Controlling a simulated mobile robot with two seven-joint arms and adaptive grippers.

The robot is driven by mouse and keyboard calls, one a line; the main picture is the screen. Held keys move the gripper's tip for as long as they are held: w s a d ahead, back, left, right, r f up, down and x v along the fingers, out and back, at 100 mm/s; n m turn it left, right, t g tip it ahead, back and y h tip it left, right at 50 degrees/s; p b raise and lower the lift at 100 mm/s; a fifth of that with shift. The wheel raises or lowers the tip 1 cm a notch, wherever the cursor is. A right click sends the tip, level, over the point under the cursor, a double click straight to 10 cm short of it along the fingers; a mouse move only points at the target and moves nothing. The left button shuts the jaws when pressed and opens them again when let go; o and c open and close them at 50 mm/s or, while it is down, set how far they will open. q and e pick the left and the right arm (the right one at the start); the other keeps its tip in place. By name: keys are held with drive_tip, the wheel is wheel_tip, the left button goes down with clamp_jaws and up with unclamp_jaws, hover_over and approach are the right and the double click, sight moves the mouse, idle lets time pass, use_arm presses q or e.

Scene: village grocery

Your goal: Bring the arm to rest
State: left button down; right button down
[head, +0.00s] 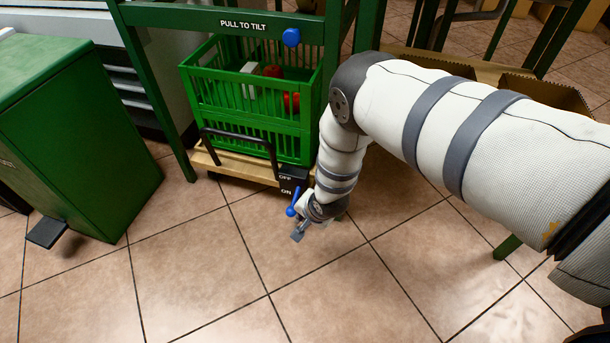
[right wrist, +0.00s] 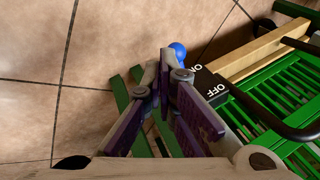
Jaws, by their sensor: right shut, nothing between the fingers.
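My right arm reaches in from the right of the head view and hangs down in front of a green rack. My right gripper (head: 298,234) is shut and empty, low above the tiled floor. In the right wrist view its fingers (right wrist: 166,62) come together with nothing between them. A blue knob (head: 291,211) by the black OFF/ON block (head: 291,180) is close to the gripper. The knob also shows in the right wrist view (right wrist: 179,52), just beyond the fingers; I cannot tell whether they touch it. My left gripper is not in view.
A green basket (head: 245,125) with red items stands on a wooden board behind a black handle (head: 238,136). A green rack bar reads PULL TO TILT, with a blue knob (head: 291,37). A green bin (head: 75,140) with a pedal is at left. The front floor is clear.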

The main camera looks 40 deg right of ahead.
drive_tip(key=shift+s, duration=0.15)
idle(0.3)
